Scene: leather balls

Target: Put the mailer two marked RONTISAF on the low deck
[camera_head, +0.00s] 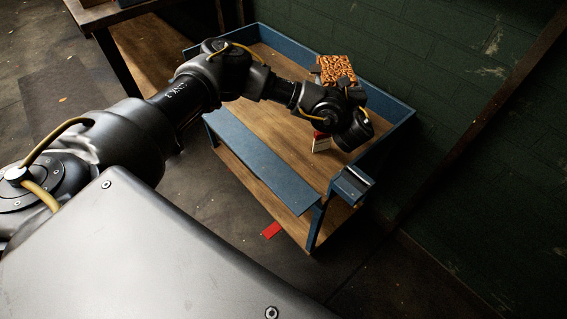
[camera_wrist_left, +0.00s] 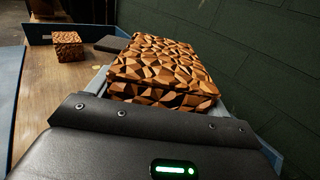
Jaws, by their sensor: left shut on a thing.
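My left gripper (camera_head: 336,84) is shut on a box with a brown faceted pattern (camera_head: 338,68), held over the far side of the blue cart's top tray. The held box fills the middle of the left wrist view (camera_wrist_left: 165,65); no lettering shows on it, so I cannot tell whether it is the RONTISAF mailer. The low deck (camera_head: 246,178) is the cart's wooden lower shelf, partly visible beneath the front blue panel. My right gripper is not in view.
A small similarly patterned cube (camera_wrist_left: 68,46) and a flat dark grey item (camera_wrist_left: 112,44) are on the wooden top. A red and white item (camera_head: 321,143) stands below my wrist. A green wall (camera_head: 450,70) runs behind the cart.

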